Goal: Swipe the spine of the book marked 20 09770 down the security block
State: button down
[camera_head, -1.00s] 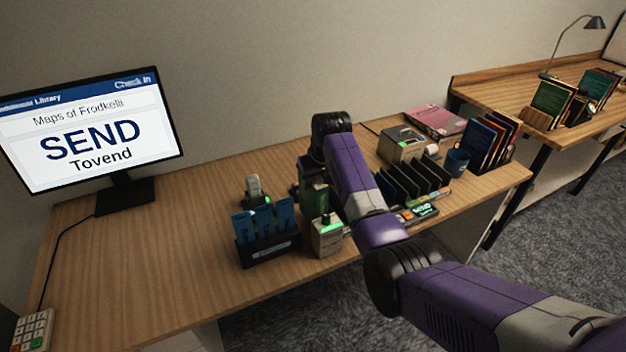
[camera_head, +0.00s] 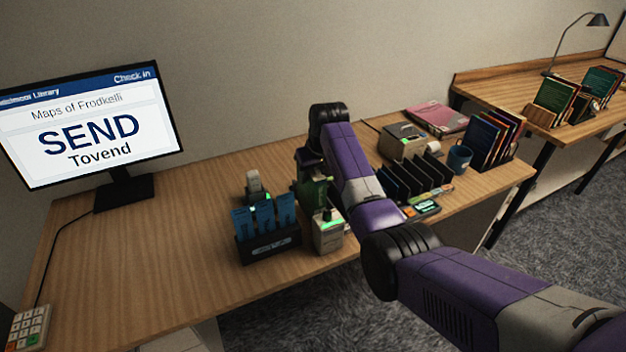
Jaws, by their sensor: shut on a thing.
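A dark green book (camera_head: 314,192) stands roughly upright behind and above a cream block with a green light (camera_head: 328,236), which looks like the security block. My gripper (camera_head: 308,172), small and partly hidden by my purple arm, is shut on the book's upper part. The book's marking is too small to read. Its lower edge is close to the block's top; I cannot tell whether they touch. The monitor (camera_head: 88,126) reads "Maps of Frodkelli", "SEND", "Tovend" under a "Check in" header.
A dark holder with blue cards (camera_head: 268,244) stands just left of the block, with a small scanner-like device (camera_head: 254,186) behind. Black upright dividers (camera_head: 415,180), a printer-like box (camera_head: 402,141), a mug (camera_head: 459,159) and a book rack (camera_head: 492,142) stand right. The desk's left-middle is clear.

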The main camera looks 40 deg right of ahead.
jog(key=shift+w+r+p, duration=0.1)
jog(key=shift+r+p, duration=3.2)
jog(key=shift+r, duration=0.5)
notch_tip(320, 180, up, 2)
jog(key=shift+p, duration=0.4)
jog(key=shift+r, duration=1.3)
